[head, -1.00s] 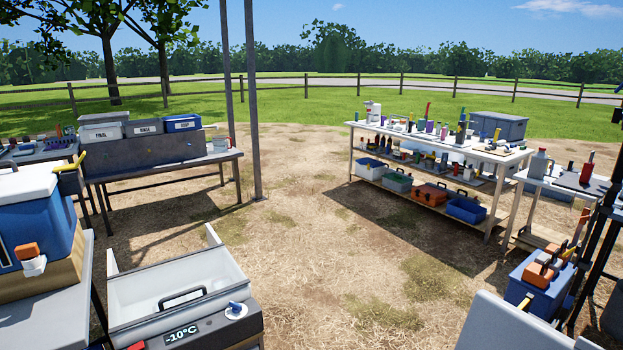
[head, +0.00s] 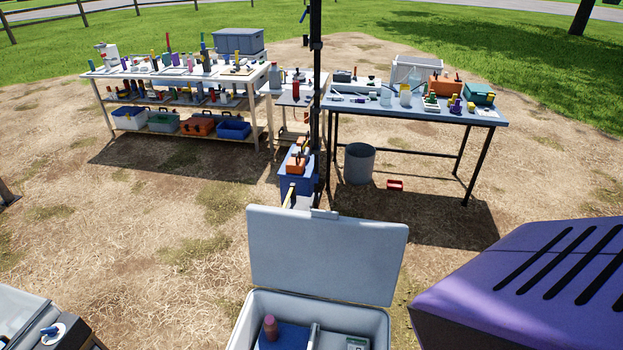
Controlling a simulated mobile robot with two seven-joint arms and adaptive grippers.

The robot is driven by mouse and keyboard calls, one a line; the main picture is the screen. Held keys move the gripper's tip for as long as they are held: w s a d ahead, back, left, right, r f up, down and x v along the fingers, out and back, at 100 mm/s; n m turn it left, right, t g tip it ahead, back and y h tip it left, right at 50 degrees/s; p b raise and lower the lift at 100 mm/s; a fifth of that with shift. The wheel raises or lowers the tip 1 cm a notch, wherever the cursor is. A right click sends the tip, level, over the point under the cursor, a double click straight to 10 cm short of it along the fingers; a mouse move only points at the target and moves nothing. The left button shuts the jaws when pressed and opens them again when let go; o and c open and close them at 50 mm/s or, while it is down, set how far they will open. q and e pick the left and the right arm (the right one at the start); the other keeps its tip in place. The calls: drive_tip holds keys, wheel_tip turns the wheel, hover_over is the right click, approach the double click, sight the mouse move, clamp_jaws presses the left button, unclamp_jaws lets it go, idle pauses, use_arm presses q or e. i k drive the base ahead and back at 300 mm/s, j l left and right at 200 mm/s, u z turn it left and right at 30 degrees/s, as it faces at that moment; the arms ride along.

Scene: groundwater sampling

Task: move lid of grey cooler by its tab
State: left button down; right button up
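A light grey cooler (head: 379,327) stands open at the bottom centre of the head view, cut off by the lower edge. Its lid (head: 325,262) stands upright at the far side of the opening. A small tab (head: 324,214) sticks up at the middle of the lid's top edge. Inside the cooler I see a blue block (head: 284,338), a reddish-brown bottle top (head: 270,326) and a pale divider. Neither of my grippers is in view.
A purple housing with dark slots (head: 530,280) is close at the right. A blue-topped table (head: 430,112), a grey bin (head: 359,164) and a dark post (head: 316,100) stand beyond the lid. A white shelf bench (head: 95,76) is at the back left. Bare ground lies left of the cooler.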

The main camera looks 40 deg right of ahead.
sight(321, 253)
drive_tip(key=z, duration=1.7)
drive_tip(key=i+l+z, duration=0.1)
drive_tip(key=l+z, duration=0.15)
drive_tip(key=l, duration=0.15)
drive_tip(key=i+l+z, duration=0.2)
drive_tip(key=l, duration=0.2)
drive_tip(key=i+l, duration=0.8)
drive_tip(key=i, duration=0.15)
drive_tip(key=i+u, duration=0.2)
drive_tip(key=u, duration=0.3)
drive_tip(key=i+u, duration=0.25)
drive_tip(key=u, duration=0.25)
drive_tip(key=i+l+u, duration=0.1)
drive_tip(key=u, duration=0.35)
drive_tip(key=i+l+u, duration=0.25)
drive_tip(key=u, duration=0.25)
drive_tip(key=i+l+u, duration=0.15)
drive_tip(key=u, duration=0.35)
drive_tip(key=l+u, duration=0.35)
drive_tip(key=u, duration=0.15)
drive_tip(key=i+l+u, duration=0.1)
drive_tip(key=l+u, duration=0.2)
drive_tip(key=i+l+u, duration=0.1)
drive_tip(key=l+u, duration=0.2)
drive_tip(key=l, duration=0.15)
